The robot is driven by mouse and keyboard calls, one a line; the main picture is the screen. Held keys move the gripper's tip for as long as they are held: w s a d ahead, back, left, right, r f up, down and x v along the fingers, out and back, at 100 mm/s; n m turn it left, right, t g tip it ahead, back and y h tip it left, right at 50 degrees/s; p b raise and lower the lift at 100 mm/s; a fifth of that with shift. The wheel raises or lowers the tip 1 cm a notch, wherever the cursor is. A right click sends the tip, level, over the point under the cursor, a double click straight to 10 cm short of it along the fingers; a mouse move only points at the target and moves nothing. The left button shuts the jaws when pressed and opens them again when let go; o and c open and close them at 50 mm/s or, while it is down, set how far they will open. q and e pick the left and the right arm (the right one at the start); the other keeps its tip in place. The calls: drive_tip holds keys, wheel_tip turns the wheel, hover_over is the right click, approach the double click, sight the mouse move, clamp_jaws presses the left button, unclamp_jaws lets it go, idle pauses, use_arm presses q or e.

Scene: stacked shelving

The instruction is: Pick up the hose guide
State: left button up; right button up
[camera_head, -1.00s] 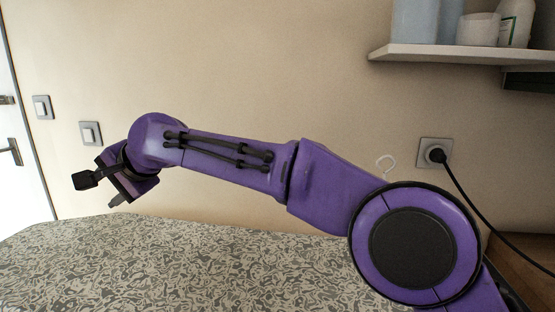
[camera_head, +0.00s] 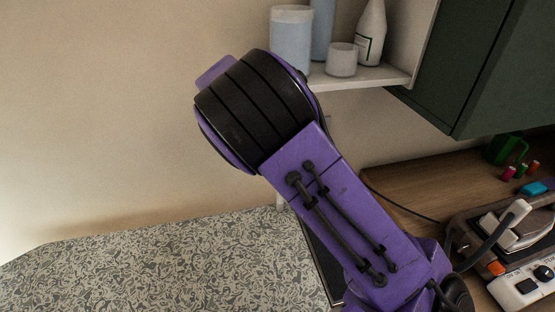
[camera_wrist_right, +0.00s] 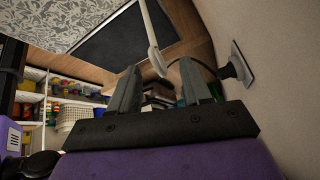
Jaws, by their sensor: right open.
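A thin white rod with a rounded loop end, which looks like the hose guide (camera_wrist_right: 150,32), shows in the right wrist view. It comes down from the top edge, and its loop end appears between my right fingertips and beyond them. My right gripper (camera_wrist_right: 158,68) is open, with its two dark fingers apart and nothing held. I cannot tell how far the rod is from the fingers. In the head view my right arm rises across the middle, and its gripper is hidden behind the wrist. My left gripper is not in view.
The patterned ironing board (camera_head: 150,270) fills the lower left of the head view. A shelf (camera_head: 365,78) with bottles and jars is beside my wrist. A wooden counter (camera_head: 400,185) with an appliance and plugs is right. A wall outlet (camera_wrist_right: 241,64) is near the right gripper.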

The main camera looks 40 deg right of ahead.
drive_tip(key=p+x, duration=0.1)
drive_tip(key=x, duration=0.1)
drive_tip(key=p+x, duration=0.1)
drive_tip(key=x, duration=0.1)
drive_tip(key=shift+s+d+r, duration=0.2)
drive_tip(key=shift+s+d, duration=0.05)
drive_tip(key=shift+d, duration=0.05)
drive_tip(key=shift+s+d+f, duration=0.1)
drive_tip(key=shift+d+f, duration=0.1)
drive_tip(key=shift+f, duration=0.25)
clamp_jaws()
drive_tip(key=shift+a, duration=0.1)
drive_tip(key=shift+r, duration=0.15)
idle(0.4)
